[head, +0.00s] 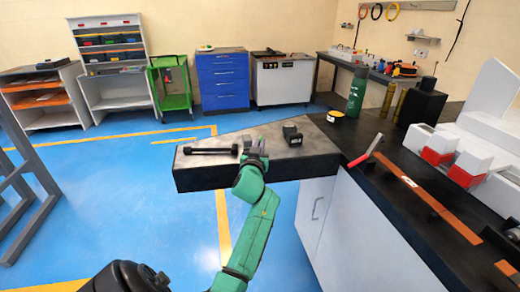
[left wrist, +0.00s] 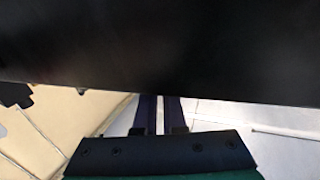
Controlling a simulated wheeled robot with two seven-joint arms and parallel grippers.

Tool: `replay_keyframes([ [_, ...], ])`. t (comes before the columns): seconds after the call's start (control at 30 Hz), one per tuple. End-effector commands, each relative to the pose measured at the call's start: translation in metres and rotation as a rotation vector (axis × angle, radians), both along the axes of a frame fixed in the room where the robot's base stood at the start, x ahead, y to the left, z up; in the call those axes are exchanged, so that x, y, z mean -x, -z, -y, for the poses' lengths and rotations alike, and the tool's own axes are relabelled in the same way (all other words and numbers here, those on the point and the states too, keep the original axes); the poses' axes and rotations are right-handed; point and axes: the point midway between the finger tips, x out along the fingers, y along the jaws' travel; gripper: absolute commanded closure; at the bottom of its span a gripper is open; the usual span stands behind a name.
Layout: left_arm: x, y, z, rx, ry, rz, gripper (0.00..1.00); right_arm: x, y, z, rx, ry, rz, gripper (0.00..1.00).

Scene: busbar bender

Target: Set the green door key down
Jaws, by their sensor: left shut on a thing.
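My left gripper (head: 256,149) is at the dark slab-like worktop (head: 215,171), near the middle of its top as seen in the head view. A tiny greenish thing (head: 261,140) shows at its fingertips, most likely the green door key; it is too small to make out its shape. In the left wrist view the two fingers of the left gripper (left wrist: 160,112) are close together with a narrow gap, and their tips are lost against a large dark surface (left wrist: 160,45). The key cannot be made out there. My right gripper is not in view.
A black bar-shaped tool (head: 210,151) lies left of the gripper and a small black block (head: 292,135) stands to its right. A yellow-topped tin (head: 336,116) and green bottle (head: 356,92) stand farther right. Copper bars (head: 410,183) lie on the black bench.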

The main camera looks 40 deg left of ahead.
Motion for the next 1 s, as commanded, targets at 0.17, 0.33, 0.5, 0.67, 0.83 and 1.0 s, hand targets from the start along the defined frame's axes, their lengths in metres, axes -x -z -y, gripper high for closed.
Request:
replay_keyframes([
  [0.17,0.000,0.011,0.000,-0.001,0.001,0.002,1.00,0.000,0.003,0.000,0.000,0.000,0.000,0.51],
  [0.33,0.000,0.012,0.001,0.000,0.001,0.001,1.00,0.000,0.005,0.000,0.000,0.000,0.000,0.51],
  [0.5,0.000,0.013,0.001,0.000,0.001,0.001,0.80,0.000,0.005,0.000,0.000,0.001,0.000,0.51],
  [0.67,0.000,0.013,0.000,-0.001,0.001,0.001,0.80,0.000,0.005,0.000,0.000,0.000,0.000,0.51],
  [0.83,0.002,0.010,0.002,0.000,0.002,0.000,0.80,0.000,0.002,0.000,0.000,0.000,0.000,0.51],
  [1.0,0.024,0.012,0.017,0.001,0.003,-0.001,0.80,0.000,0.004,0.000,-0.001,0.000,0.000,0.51],
])
